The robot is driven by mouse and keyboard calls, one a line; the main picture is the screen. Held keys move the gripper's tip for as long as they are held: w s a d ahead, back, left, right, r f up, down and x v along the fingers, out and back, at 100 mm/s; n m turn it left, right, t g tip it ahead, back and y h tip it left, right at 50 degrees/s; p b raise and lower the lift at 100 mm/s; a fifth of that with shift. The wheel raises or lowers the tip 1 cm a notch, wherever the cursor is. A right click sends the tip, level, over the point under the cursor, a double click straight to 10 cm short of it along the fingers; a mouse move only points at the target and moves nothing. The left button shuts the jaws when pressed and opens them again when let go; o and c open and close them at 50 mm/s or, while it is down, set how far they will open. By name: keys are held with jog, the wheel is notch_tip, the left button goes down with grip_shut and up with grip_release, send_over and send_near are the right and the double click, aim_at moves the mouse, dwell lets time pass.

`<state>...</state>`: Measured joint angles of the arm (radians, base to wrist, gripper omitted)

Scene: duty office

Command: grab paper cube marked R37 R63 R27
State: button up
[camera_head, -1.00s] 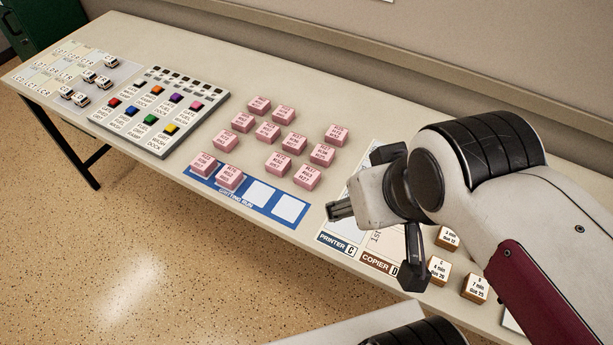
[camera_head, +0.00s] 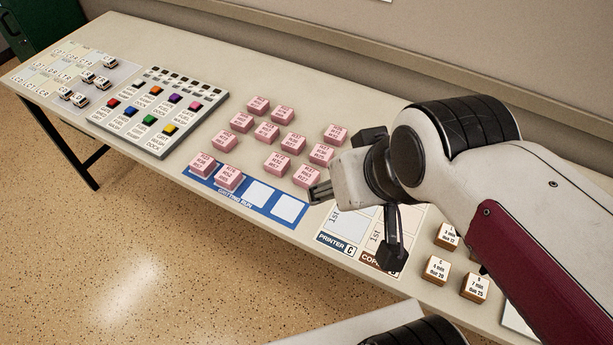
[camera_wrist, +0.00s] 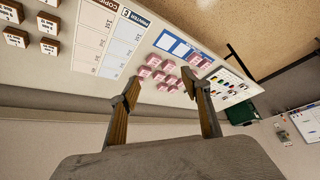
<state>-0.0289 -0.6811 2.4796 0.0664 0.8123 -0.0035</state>
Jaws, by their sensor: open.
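Several pink paper cubes stand on the table in the head view. The one at the front right (camera_head: 305,176) carries three lines that seem to read R37, R63 and R27, though the print is small. My gripper (camera_head: 319,193) is open and empty, its tip close to the right of this cube and overlapping its edge in the picture; I cannot tell whether they touch. In the wrist view the open fingers (camera_wrist: 166,90) frame the pink cubes, farther off; that cube is probably the one nearest the blue strip and printer sheet (camera_wrist: 153,60), with its print unreadable.
Printer and copier sheets (camera_head: 337,243) lie under my arm. Brown-sided cubes (camera_head: 436,270) stand at right. A button panel (camera_head: 153,111) lies left. A wall runs behind.

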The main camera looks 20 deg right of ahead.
jog(key=w+a+m+t+y, duration=0.1)
jog(key=w+a, duration=0.4)
jog(key=w, duration=0.3)
jog(key=w+a+m+t+y, duration=0.1)
jog(key=w+a+y, duration=0.1)
jog(key=w+a, duration=0.5)
jog(key=w+a+f+m+t+h, duration=0.1)
jog(key=w+f+m, duration=0.15)
jog(key=w, duration=0.45)
jog(key=w+a+f+m+t+h, duration=0.1)
jog(key=w+a+f+m+h, duration=0.1)
jog(key=w+f, duration=0.35)
jog(key=m+h, duration=0.4)
jog(key=h, duration=0.5)
send_over(280, 204)
jog(key=w+a, duration=0.3)
jog(key=w, duration=0.4)
notch_tip(280, 204, down, 17)
jog(key=shift+f, duration=0.1)
jog(key=s+f+h, duration=0.1)
jog(key=s, duration=0.1)
jog(key=s+d+f+h, duration=0.1)
jog(key=s+h, duration=0.1)
jog(key=s+d+f+g+h, duration=0.1)
jog(key=shift+s+d+m, duration=0.25)
jog(key=shift+s+m, duration=0.1)
jog(key=shift+s, duration=0.05)
jog(key=shift+s+d+h, duration=0.25)
jog(key=shift+s+h, duration=0.45)
jog(key=shift+f, duration=0.1)
